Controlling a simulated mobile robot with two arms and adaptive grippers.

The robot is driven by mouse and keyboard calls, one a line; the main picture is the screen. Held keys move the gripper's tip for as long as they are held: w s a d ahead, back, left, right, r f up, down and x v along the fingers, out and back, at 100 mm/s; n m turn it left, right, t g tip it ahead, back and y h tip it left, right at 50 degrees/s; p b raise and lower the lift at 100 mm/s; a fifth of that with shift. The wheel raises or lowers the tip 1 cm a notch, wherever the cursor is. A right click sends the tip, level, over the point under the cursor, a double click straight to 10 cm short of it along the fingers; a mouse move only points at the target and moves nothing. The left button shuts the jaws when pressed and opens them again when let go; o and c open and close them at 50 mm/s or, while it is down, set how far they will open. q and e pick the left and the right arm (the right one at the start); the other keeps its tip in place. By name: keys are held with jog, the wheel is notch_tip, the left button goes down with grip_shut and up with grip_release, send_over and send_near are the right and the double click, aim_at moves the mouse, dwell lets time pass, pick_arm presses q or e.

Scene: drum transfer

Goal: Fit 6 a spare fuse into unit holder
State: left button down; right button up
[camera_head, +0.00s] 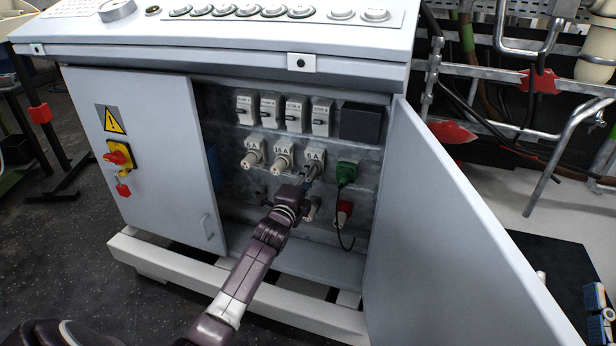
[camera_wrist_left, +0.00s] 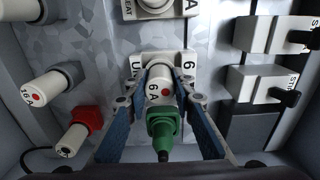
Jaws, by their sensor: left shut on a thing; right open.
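My left gripper (camera_head: 307,180) reaches into the open cabinet at the third fuse holder (camera_head: 316,157) from the left. In the left wrist view its fingers (camera_wrist_left: 162,88) are shut on a white 6 A fuse (camera_wrist_left: 158,82) with a red dot. Another white fuse (camera_wrist_left: 50,90) shows at the left of the wrist view. A white fuse (camera_wrist_left: 72,142) stands in a red base (camera_wrist_left: 88,120). My right gripper is not in view.
Switches (camera_head: 296,113) line the row above. The open door (camera_head: 450,230) bounds the right side, the closed door (camera_head: 150,160) the left.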

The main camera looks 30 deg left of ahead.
pick_arm(q)
jog(key=shift+r, duration=0.1)
jog(key=c, duration=1.6)
grip_release()
jog(key=shift+w, duration=0.1)
jog(key=shift+s+d, duration=0.1)
jog(key=shift+s, duration=0.4)
jog(key=v, duration=1.1)
